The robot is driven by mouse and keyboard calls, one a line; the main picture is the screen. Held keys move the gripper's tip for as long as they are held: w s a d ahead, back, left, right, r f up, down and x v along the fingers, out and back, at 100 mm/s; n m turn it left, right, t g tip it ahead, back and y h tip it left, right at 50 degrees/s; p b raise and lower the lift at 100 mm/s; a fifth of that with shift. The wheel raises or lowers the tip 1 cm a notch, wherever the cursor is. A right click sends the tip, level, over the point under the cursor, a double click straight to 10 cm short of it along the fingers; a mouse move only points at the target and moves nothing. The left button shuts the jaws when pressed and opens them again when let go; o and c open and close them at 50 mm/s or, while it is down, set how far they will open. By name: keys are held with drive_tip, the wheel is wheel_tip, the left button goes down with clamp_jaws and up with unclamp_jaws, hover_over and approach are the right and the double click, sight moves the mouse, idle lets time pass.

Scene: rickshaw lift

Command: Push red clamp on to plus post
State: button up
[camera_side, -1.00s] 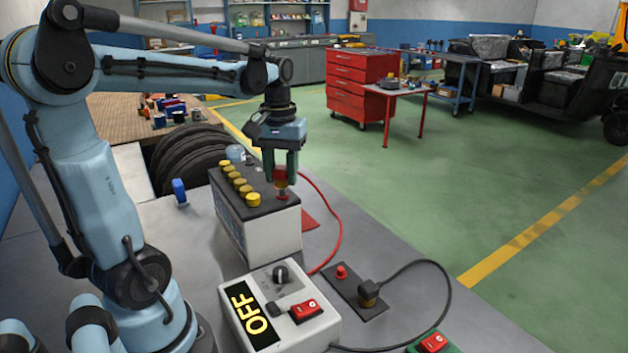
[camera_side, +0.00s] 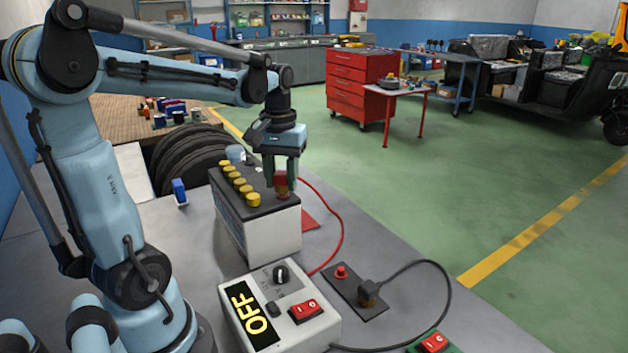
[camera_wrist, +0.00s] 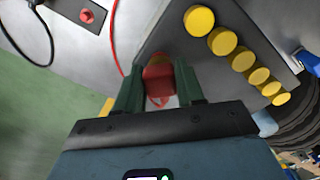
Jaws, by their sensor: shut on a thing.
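The red clamp (camera_side: 281,177) is between the fingers of my gripper (camera_side: 281,180), at the near right end of the battery top. In the wrist view my gripper (camera_wrist: 159,92) is shut on the red clamp (camera_wrist: 158,78), with a green finger on each side. The battery (camera_side: 258,225) stands upright on the bench, with a row of yellow caps along its black top. The clamp sits low at the plus post's place. The post is hidden, so I cannot tell how far down on it the clamp is.
A red cable (camera_side: 340,225) loops right of the battery. The charger box (camera_side: 280,305) showing OFF stands in front. A dark plate with a red post (camera_side: 341,272) and a black plug lies right of it. A blue clamp (camera_side: 179,191) stands left of the battery.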

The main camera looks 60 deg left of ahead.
drive_tip(key=shift+f, duration=0.55)
idle(0.4)
drive_tip(key=o, duration=1.4)
drive_tip(key=shift+c, duration=0.2)
drive_tip(key=shift+r, duration=3.5)
